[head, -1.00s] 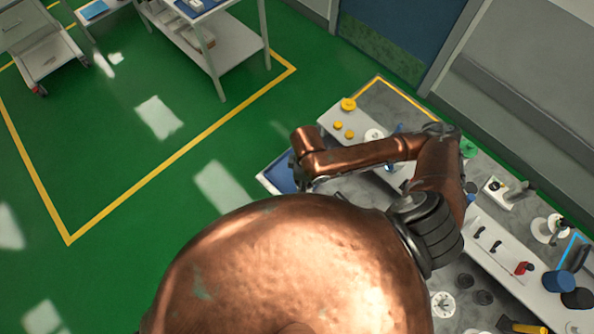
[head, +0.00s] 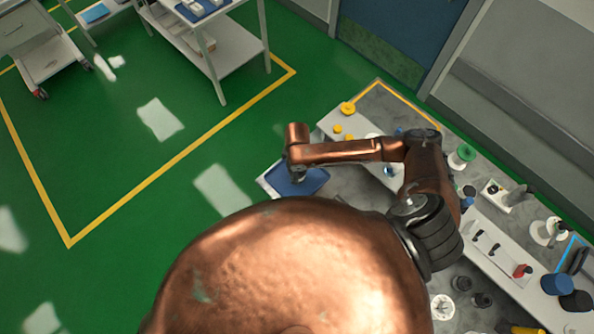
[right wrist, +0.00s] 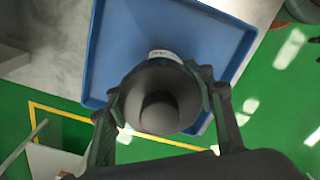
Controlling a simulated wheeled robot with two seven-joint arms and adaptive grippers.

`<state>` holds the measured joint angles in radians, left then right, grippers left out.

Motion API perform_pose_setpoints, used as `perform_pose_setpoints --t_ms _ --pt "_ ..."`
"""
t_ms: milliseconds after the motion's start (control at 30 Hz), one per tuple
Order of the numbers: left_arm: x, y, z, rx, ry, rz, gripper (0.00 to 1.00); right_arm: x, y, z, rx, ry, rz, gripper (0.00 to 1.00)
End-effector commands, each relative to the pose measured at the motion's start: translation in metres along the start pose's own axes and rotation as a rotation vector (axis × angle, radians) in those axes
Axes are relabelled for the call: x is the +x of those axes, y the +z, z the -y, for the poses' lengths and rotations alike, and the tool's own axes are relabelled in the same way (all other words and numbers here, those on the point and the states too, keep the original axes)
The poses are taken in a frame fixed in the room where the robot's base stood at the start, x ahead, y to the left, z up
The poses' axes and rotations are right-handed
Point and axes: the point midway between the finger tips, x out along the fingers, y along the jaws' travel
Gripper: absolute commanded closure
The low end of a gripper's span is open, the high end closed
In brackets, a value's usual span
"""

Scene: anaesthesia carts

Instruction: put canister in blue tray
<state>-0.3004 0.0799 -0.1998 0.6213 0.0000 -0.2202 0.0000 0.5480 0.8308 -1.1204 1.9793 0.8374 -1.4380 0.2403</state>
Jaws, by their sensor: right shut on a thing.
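The blue tray (head: 312,183) lies at the left end of the grey work surface in the head view, partly hidden by my right arm. It fills the upper middle of the right wrist view (right wrist: 125,35), and its inside looks empty apart from the area behind the canister. My right gripper (right wrist: 160,88) is shut on a dark grey round canister (right wrist: 158,112) with a pale band at its far end. The canister is over the tray's near part. I cannot tell whether it touches the tray floor. My left gripper is not in view.
Yellow round parts (head: 347,108) and a white board (head: 329,123) lie behind the tray. Open green floor (head: 150,200) lies left of the tray.

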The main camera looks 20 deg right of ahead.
Motion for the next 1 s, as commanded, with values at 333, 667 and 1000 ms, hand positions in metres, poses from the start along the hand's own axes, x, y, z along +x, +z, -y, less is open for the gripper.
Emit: perform_pose_setpoints --t_ms 333,667,1000 --pt "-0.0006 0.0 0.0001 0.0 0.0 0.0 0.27 0.0026 -0.0008 -0.0005 0.0 0.002 -0.002 0.84" --pt "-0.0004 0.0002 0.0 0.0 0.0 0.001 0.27 0.0033 -0.0003 -0.0004 0.0 0.002 -0.001 0.33" --pt "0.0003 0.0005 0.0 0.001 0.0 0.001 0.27 -0.0031 -0.0006 -0.001 0.0 0.003 -0.002 0.33"
